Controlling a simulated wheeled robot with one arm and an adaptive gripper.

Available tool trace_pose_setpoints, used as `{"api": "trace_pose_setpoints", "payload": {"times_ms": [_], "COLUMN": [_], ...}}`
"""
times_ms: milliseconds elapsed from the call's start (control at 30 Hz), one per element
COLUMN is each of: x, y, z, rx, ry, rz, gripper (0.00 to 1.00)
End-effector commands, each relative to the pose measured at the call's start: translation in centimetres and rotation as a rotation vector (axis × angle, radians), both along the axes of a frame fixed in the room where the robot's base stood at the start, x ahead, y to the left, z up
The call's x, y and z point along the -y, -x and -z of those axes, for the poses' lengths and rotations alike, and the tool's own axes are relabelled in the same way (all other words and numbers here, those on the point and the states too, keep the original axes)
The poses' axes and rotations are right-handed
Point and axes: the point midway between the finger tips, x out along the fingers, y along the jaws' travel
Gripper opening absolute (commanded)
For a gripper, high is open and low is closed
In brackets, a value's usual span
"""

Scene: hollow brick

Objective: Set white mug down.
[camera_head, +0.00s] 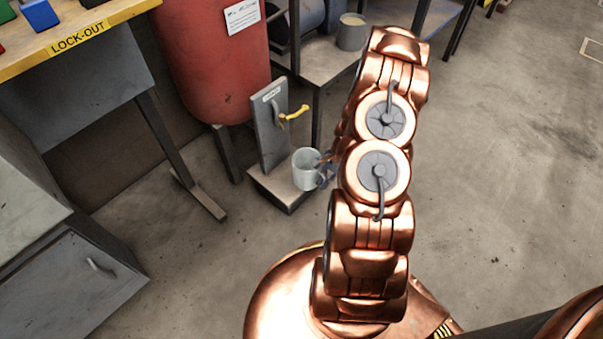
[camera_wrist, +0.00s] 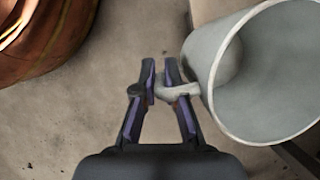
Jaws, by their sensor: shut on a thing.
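The white mug (camera_head: 306,170) shows in the head view beside my arm, over or on the base of a small grey stand. In the wrist view the mug (camera_wrist: 228,75) is at the right with its open mouth facing right, and it looks empty. My gripper (camera_wrist: 158,92) is shut on the mug's handle, which lies between the fingertips. In the head view my gripper (camera_head: 324,172) is mostly hidden behind my arm. I cannot tell whether the mug's bottom touches the stand base.
The grey stand (camera_head: 270,135) has an upright panel with a yellow lever (camera_head: 293,115). A red tank (camera_head: 215,60) stands behind it. A second container (camera_head: 351,32) is on a shelf at the back. A workbench (camera_head: 70,40) and grey cabinet (camera_head: 60,260) are at the left. Floor at the right is clear.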

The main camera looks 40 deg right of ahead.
Motion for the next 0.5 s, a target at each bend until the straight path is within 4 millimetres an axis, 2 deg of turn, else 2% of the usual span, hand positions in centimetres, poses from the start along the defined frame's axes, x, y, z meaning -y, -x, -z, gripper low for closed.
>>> {"api": "trace_pose_setpoints", "payload": {"times_ms": [100, 300, 500], "x": [-0.5, -1.1, -1.4], "y": [-2.7, -6.5, -8.2], "z": [0.6, 0.8, 0.9], "rx": [0.002, 0.002, 0.000], "ry": [0.003, 0.002, 0.000], "rz": [-0.008, -0.005, -0.001], "gripper": [0.00, 0.00, 0.00]}}
